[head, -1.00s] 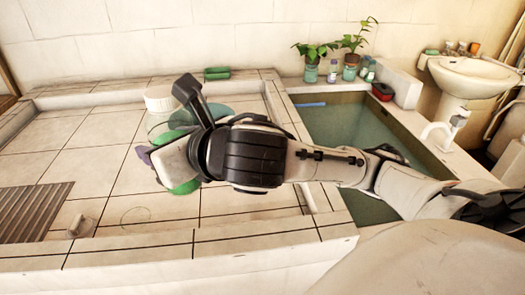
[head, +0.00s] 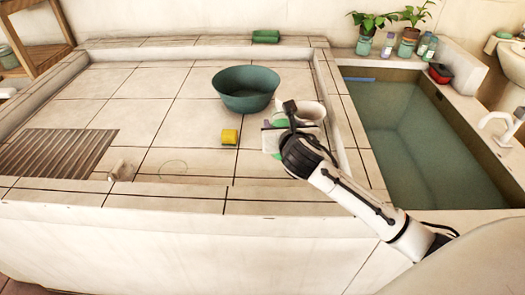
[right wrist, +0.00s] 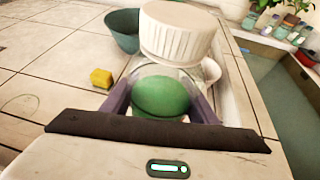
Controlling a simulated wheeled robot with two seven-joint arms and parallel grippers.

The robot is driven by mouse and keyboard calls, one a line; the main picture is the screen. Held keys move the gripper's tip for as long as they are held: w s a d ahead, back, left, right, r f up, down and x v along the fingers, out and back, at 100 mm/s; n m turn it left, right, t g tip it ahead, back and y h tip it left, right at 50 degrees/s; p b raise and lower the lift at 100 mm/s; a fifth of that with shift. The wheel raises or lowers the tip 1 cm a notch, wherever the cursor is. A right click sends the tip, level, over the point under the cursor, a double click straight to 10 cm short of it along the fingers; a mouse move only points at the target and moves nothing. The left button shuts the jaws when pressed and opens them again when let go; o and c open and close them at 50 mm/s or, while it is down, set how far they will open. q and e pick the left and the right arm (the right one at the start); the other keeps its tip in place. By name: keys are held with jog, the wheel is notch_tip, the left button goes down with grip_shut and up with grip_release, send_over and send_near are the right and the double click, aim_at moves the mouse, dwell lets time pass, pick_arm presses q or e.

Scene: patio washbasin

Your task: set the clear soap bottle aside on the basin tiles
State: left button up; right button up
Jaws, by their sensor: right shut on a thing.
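The clear soap bottle (right wrist: 162,95) has a wide white ribbed cap and a green mass inside. My right gripper (right wrist: 160,112) is shut on it, one finger on each side of its body. In the head view my right gripper (head: 272,138) is over the right part of the basin tiles (head: 190,112), and only a bit of green shows at it. Whether the bottle's base touches the tiles is hidden. My left gripper is not in view.
A teal bowl (head: 246,90) and a yellow block (head: 230,137) stand left of the gripper. A white rounded thing (head: 312,112) is close behind it. The water trough (head: 400,130) lies to the right. The left tiles are mostly clear.

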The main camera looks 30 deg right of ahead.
notch_tip(320, 180, down, 7)
jog(key=shift+f+b, duration=0.15)
jog(key=shift+b, duration=0.55)
jog(key=o, duration=1.4)
jog(key=shift+f, duration=0.25)
jog(key=shift+c, duration=0.2)
jog(key=shift+s+a+r, duration=0.1)
jog(key=shift+r, duration=0.15)
jog(key=p+v, duration=0.1)
jog(key=v, duration=1)
jog(key=shift+s+a+p, duration=0.15)
jog(key=shift+s+p, duration=0.15)
jog(key=shift+s, duration=0.05)
jog(key=shift+r, duration=0.1)
